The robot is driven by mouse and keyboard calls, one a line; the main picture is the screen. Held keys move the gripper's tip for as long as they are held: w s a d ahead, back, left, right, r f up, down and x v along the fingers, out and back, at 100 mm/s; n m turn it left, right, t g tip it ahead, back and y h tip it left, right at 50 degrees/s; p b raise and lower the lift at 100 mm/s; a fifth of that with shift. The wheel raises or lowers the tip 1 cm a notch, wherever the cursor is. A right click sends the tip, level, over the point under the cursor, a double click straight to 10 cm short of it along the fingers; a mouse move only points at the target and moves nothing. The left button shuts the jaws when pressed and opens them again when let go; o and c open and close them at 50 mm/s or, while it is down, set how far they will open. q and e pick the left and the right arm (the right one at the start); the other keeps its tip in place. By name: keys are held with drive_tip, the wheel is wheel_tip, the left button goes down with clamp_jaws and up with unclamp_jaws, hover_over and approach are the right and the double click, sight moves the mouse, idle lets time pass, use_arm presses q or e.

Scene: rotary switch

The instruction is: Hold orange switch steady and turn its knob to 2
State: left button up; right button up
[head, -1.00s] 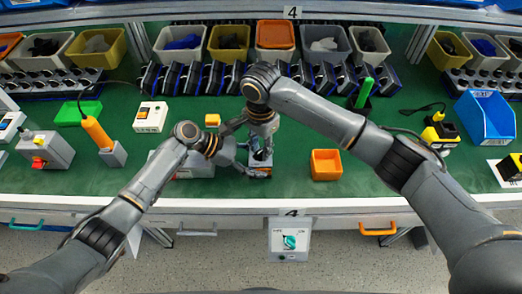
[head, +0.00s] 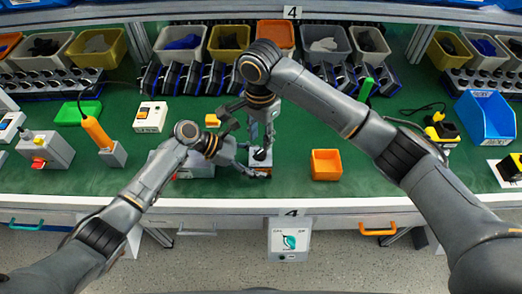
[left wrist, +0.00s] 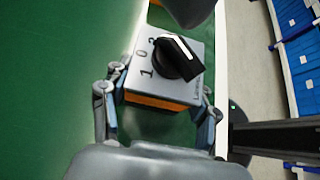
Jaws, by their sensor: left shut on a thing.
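The orange switch (left wrist: 165,100) has a grey top plate, an orange body and a black knob (left wrist: 178,58) with a white mark. The plate carries 1, 0 and 2; the knob's marked side lies close to the 2. My left gripper (left wrist: 157,118) has a finger on each side of the switch body and is shut on it. In the head view the switch (head: 260,158) stands near the table's front edge, partly hidden by my left gripper (head: 245,165). My right gripper (head: 250,125) is above it, fingers apart and clear of the knob.
An orange bin (head: 325,165) stands to the right of the switch. A grey box (head: 195,165) lies to the left, partly behind my left arm. A small yellow block (head: 212,120) sits behind.

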use_arm(q)
drive_tip(key=o, duration=1.2)
drive_tip(key=shift+o, duration=0.2)
drive_tip(key=shift+a, duration=0.1)
drive_tip(key=v, duration=1.1)
drive_tip(key=shift+a+r, duration=0.3)
